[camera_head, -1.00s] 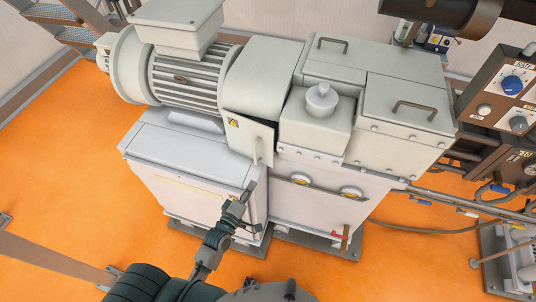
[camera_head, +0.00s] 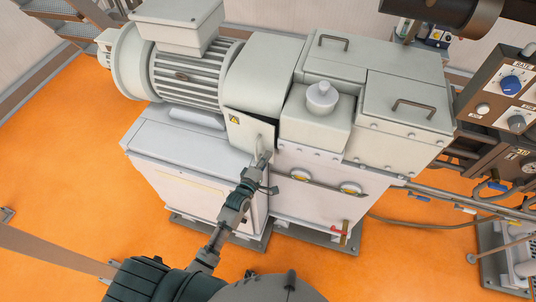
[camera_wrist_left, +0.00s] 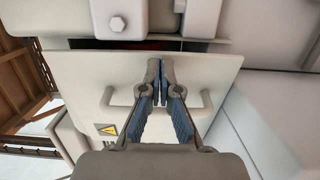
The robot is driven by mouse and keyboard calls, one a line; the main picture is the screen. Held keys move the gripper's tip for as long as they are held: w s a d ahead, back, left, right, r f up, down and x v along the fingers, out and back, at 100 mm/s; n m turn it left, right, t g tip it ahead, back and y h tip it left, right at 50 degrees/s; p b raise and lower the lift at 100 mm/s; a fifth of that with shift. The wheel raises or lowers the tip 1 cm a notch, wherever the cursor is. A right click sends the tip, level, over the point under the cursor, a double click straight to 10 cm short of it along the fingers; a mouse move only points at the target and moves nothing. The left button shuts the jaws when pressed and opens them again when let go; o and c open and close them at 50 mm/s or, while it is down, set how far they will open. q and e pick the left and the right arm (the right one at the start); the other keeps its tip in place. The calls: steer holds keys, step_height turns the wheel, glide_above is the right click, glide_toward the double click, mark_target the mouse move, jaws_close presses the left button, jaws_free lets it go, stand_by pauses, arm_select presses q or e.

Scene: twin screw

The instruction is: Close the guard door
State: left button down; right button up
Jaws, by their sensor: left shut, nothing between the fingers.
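The guard door (camera_head: 238,136) is a pale panel with a yellow warning sticker, below the motor housing in the head view. It stands ajar, with a dark gap along its upper edge. In the left wrist view the door (camera_wrist_left: 85,78) fills the middle, with its bar handle (camera_wrist_left: 107,103) running behind my fingers. My left gripper (camera_wrist_left: 160,82) is shut and empty, its fingertips in front of the door face. In the head view the left gripper (camera_head: 264,160) is at the door's lower right. I cannot tell whether it touches the door. My right gripper is not in view.
A white cabinet (camera_head: 185,165) stands below the door. Pale covers with handles (camera_head: 405,112) lie to the right, and a control panel (camera_head: 510,85) is at the far right. A rail with round yellow-rimmed fittings (camera_head: 325,185) runs along the machine front. Orange floor (camera_head: 60,180) is open at left.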

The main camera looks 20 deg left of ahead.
mark_target(272, 150)
arm_select(q)
steer(key=shift+w, duration=0.45)
steer(key=shift+d, duration=0.2)
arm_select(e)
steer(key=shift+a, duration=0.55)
arm_select(q)
steer(key=shift+d, duration=0.1)
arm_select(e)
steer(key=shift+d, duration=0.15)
arm_select(q)
steer(key=shift+w+r, duration=0.1)
steer(key=shift+w, duration=0.15)
steer(key=shift+w+d+n+y+p, duration=0.2)
steer(key=shift+w+n+y+p, duration=0.3)
steer(key=shift+y, duration=0.3)
steer(key=shift+w, duration=0.3)
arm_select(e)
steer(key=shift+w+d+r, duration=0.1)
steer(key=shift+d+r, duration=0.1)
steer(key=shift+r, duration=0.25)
arm_select(q)
steer(key=shift+s, duration=0.1)
